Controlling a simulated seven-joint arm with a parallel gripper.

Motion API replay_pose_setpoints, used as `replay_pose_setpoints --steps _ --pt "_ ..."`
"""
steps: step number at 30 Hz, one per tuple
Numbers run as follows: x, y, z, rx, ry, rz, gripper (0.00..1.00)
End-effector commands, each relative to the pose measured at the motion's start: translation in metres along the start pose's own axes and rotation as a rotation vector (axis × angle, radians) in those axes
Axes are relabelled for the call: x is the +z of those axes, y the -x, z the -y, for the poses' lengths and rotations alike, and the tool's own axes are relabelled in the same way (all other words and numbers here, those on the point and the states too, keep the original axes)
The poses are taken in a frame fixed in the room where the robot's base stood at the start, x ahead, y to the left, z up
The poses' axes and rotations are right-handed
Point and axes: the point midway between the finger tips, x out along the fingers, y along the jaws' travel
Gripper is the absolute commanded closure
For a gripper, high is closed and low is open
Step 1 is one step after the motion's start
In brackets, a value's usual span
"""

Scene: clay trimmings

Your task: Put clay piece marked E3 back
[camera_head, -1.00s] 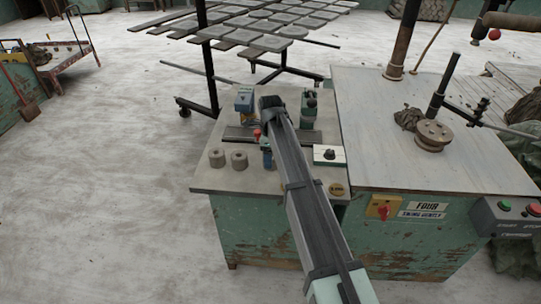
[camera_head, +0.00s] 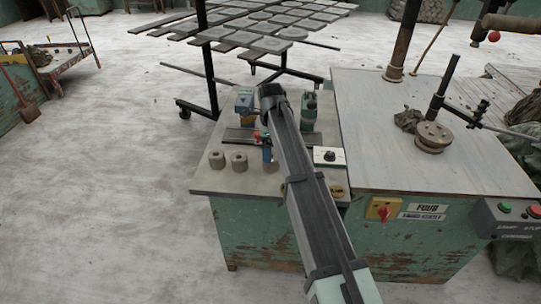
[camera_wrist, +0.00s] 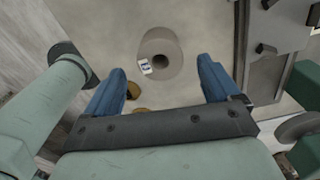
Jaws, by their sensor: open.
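Two short grey clay cylinders, a left one (camera_head: 217,160) and a right one (camera_head: 239,161), stand upright on the left part of the bench top (camera_head: 212,181) in the head view. My gripper (camera_head: 267,153) is over the bench to their right, partly hidden by my arm. In the wrist view my gripper (camera_wrist: 162,85) has its two blue fingers wide apart with nothing between them. A round clay piece (camera_wrist: 174,67) with a dark centre hole lies beyond the fingertips. A small white tag (camera_wrist: 145,65) lies at its edge; its writing is too small to read. I cannot see an E3 mark.
A blue-grey device (camera_head: 244,101) and a green device (camera_head: 309,108) stand at the bench's back. A white box with a black knob (camera_head: 329,156) sits right of my arm. Yellowish-brown round things (camera_wrist: 133,90) show near the left finger.

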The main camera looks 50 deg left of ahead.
Motion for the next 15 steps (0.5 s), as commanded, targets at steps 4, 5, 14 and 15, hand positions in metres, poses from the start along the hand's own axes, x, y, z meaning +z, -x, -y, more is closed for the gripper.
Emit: replay_pose_setpoints --steps 4,5,14,15 --pt "0.0 0.03 0.001 -0.002 0.0 0.001 0.11" --pt "0.001 0.035 0.001 -0.002 0.0 0.001 0.11" --pt "0.0 0.069 0.0 0.0 0.0 0.0 0.11" --pt "0.0 0.071 0.0 0.0 0.0 0.0 0.11"
